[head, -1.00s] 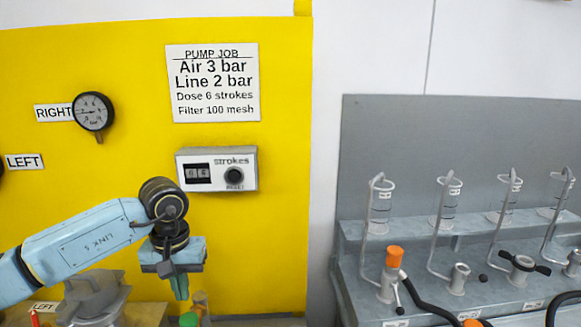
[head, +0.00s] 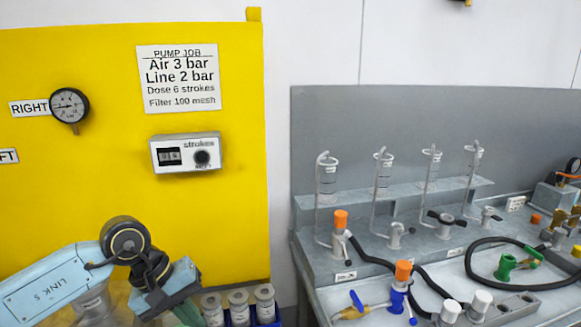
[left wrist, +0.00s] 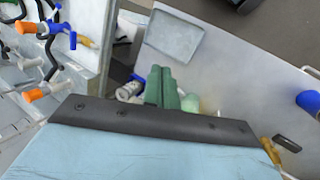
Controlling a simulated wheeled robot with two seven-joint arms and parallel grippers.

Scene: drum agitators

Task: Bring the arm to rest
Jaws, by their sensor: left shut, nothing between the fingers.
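My left arm comes in from the lower left in the head view. Its blue link marked LINK 5 and dark joint lie in front of the yellow panel (head: 215,250). My left gripper (left wrist: 161,72) shows in the left wrist view as two green fingers pressed together, with nothing between them. It points down over a grey surface, near some small jars. In the head view the fingertips run off the bottom edge. My right gripper is in neither view.
A stroke counter (head: 187,153) and a gauge (head: 69,106) are on the panel. Several grey canisters (head: 238,306) stand just right of my left gripper. A metal bench (head: 330,262) with valves and a black hose (head: 470,265) fills the right. A grey tray (left wrist: 173,35) lies beyond the fingers.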

